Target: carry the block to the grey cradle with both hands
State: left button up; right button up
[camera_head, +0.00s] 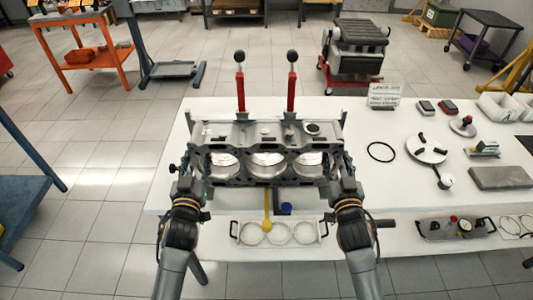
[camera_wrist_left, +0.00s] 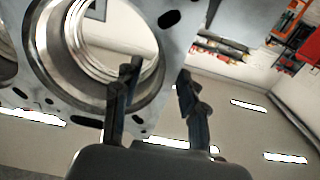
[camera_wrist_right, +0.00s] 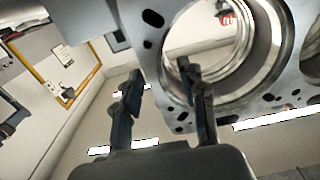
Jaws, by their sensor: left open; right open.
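The grey metal engine block (camera_head: 265,178), with large round bores facing me, is at the back of the white table's left part. A grey cradle (camera_head: 215,105) with two upright red-handled clamps shows behind it; the block hides most of the cradle, and I cannot tell how they touch. My left gripper (camera_head: 184,180) is at the block's left end, open, with its fingers (camera_wrist_left: 155,90) on either side of the block's edge. My right gripper (camera_head: 350,182) is likewise open at the right end, its fingers (camera_wrist_right: 160,85) straddling the edge beside a bore.
In front lie a tray with round rings (camera_head: 278,233) and a yellow-headed tool (camera_head: 268,225). To the right are a black ring (camera_head: 381,152), a sign (camera_head: 384,95), a round grey fixture (camera_head: 426,150) and a grey slab (camera_head: 500,177). The table between block and ring is clear.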

pick_arm(q)
jog(key=shift+w, duration=1.65)
pick_arm(e)
jog(key=shift+w, duration=1.65)
pick_arm(q)
grip_shut()
pick_arm(e)
grip_shut()
pick_arm(q)
jog(key=shift+r, duration=0.3)
pick_arm(e)
jog(key=shift+r, duration=0.35)
